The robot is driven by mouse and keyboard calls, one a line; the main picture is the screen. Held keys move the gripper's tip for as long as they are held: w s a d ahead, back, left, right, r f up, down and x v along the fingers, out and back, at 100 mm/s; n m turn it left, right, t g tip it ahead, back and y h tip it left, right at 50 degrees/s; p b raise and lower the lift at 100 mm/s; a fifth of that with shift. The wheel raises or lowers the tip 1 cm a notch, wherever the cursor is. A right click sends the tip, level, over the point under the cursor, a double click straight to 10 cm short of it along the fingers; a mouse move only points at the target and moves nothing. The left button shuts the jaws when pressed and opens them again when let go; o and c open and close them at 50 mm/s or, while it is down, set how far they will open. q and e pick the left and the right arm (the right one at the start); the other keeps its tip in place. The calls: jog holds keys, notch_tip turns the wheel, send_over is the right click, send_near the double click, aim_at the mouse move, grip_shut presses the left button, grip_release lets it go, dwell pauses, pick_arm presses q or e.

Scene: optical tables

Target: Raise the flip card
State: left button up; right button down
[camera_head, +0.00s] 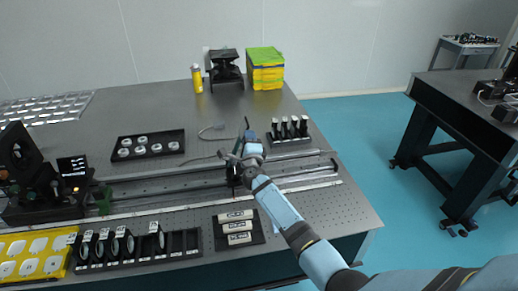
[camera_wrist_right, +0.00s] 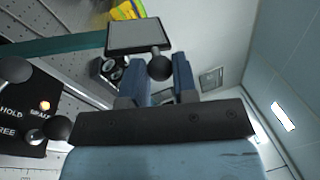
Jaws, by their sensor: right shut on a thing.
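The flip card (camera_wrist_right: 140,37) shows in the right wrist view as a grey rectangular plate with a dark frame, with a black ball knob (camera_wrist_right: 159,66) at its lower edge. My right gripper (camera_wrist_right: 160,74) has its two blue fingers on either side of the knob and is shut on it. In the head view my right gripper (camera_head: 245,153) is over the rail on the optical table, at a slim dark upright part. The card's face cannot be made out there, and its mount is largely hidden by the gripper. My left gripper is not in view.
The long rail (camera_head: 300,181) crosses the table. A black tray of round parts (camera_head: 149,146), a tray of white blocks (camera_head: 238,227) and a rack of dark discs (camera_head: 130,247) stand around it. Small upright holders (camera_head: 289,129) are right of the gripper. A black labelled panel (camera_wrist_right: 22,125) shows at left in the wrist view.

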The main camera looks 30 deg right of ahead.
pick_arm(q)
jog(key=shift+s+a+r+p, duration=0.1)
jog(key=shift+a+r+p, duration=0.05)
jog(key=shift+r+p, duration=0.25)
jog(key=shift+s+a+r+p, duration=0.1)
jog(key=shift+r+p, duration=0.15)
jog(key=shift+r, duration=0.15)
pick_arm(e)
jog(key=w+a+r+n+y, duration=0.1)
jog(key=a+n, duration=0.4)
jog(key=a, duration=0.2)
jog(key=shift+w+r+n+t+y, duration=0.15)
jog(key=shift+w+n+t+y, duration=0.15)
jog(key=shift+w, duration=0.05)
jog(key=shift+a, duration=0.15)
jog(key=c, duration=0.9)
grip_release()
jog(key=shift+a, duration=0.1)
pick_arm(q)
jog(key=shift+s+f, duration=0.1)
